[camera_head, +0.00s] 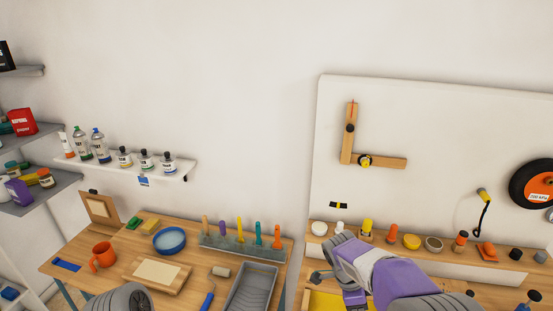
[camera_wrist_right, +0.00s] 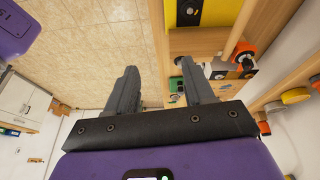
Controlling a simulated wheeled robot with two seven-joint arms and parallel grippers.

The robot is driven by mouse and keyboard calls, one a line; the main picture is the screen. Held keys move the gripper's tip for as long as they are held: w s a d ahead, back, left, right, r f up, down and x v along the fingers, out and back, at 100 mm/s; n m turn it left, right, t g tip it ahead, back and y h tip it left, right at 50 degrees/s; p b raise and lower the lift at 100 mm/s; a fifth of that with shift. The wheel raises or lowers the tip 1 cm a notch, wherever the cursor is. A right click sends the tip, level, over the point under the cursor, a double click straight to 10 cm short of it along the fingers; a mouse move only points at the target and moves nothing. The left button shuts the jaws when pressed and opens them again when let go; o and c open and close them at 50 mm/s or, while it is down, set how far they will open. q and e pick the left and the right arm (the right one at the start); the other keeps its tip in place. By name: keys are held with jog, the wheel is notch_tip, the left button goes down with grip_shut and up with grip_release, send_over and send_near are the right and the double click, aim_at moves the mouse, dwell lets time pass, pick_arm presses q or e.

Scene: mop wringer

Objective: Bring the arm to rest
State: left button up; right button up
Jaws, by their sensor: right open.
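My right arm, purple and grey, reaches in from the lower right of the head view over the right-hand bench (camera_head: 480,278). In the right wrist view my right gripper (camera_wrist_right: 162,84) has its two grey fingers wide apart with nothing between them. Beyond the fingertips lie a wooden edge and a small green part (camera_wrist_right: 177,84), at a distance I cannot tell. My left gripper is out of view.
A white board (camera_head: 440,130) stands behind the right bench. Tiled floor (camera_wrist_right: 80,60) shows in the wrist view.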

notch_tip(320, 180, down, 8)
jog(key=w+a+n+y, duration=0.1)
jog(key=w+a+n, duration=0.1)
jog(key=n, duration=0.1)
jog(key=s+a+f+n+t+y, duration=0.1)
jog(key=s+a+f+n+y, duration=0.35)
jog(key=s+f+n, duration=0.4)
jog(key=s+a+f+n+t+y, duration=0.1)
jog(key=s+a+f+n+y, duration=0.35)
jog(key=s+f, duration=0.7)
pick_arm(q)
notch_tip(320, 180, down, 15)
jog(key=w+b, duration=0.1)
jog(key=b, duration=1.3)
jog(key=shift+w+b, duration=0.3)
jog(key=shift+b, duration=0.05)
pick_arm(e)
notch_tip(320, 180, down, 16)
jog(key=w+n+h, duration=0.1)
jog(key=w, duration=0.1)
jog(key=shift+w+a+r+h, duration=0.25)
jog(key=shift+w+a+h, duration=0.05)
jog(key=shift+w+h, duration=0.1)
